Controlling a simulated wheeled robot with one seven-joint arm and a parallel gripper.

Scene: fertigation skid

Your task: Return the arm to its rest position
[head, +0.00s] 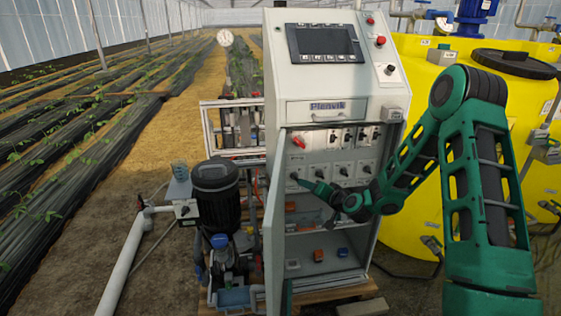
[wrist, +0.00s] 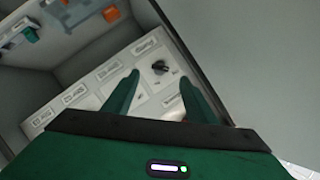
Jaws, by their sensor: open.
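My green arm reaches in from the right in the head view. My gripper (head: 300,182) is at the left part of the open control cabinet (head: 335,110), in front of a row of switch plates (head: 342,171). In the wrist view my gripper (wrist: 160,92) is open, its two green fingers apart with nothing held between them. A black rotary knob (wrist: 160,67) on a white plate shows beyond and between the fingertips. I cannot tell the exact gap between fingers and panel.
The cabinet door (head: 275,235) stands open at the left, close to my gripper. A black pump (head: 215,195) with a white pipe (head: 122,262) is left of the cabinet. A yellow tank (head: 420,95) is behind my arm at the right. Crop rows lie at far left.

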